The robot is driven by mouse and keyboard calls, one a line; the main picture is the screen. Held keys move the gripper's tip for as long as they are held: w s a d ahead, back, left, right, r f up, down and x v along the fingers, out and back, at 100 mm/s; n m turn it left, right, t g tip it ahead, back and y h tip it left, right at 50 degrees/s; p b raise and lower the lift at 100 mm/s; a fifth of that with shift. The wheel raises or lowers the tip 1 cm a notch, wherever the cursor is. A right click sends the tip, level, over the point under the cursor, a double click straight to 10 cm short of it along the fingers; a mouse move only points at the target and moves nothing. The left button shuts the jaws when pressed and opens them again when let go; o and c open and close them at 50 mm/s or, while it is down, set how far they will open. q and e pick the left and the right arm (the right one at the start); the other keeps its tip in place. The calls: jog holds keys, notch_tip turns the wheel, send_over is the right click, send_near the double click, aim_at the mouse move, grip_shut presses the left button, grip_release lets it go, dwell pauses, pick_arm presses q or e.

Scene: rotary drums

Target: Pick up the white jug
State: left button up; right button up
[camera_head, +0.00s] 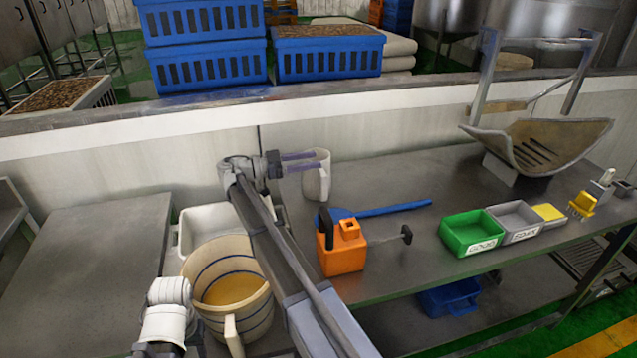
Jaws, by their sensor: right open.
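The white jug (318,184) stands upright on the grey metal table, near its back edge. Its handle shows at the lower front. My right gripper (312,160) reaches the jug from the left. Its two fingers are apart, one above the other in the picture, and overlap the upper left part of the jug. I cannot tell whether they touch it. Of my left arm, only a white link shows at the lower left; its fingers are not seen.
A striped bucket (232,319) and white tub (184,238) stand left. Green (456,249) and grey bins (519,233) and a slotted scoop (560,140) are right. A low wall runs behind.

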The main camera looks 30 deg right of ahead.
aim_at(318, 178)
notch_tip(318, 178, down, 9)
jog(key=b, duration=0.8)
jog(key=shift+w, duration=0.1)
jog(key=shift+d, duration=0.1)
jog(key=x, duration=0.7)
jog(key=shift+d+r, duration=0.35)
jog(key=shift+d, duration=0.05)
grip_shut()
dwell(0.8)
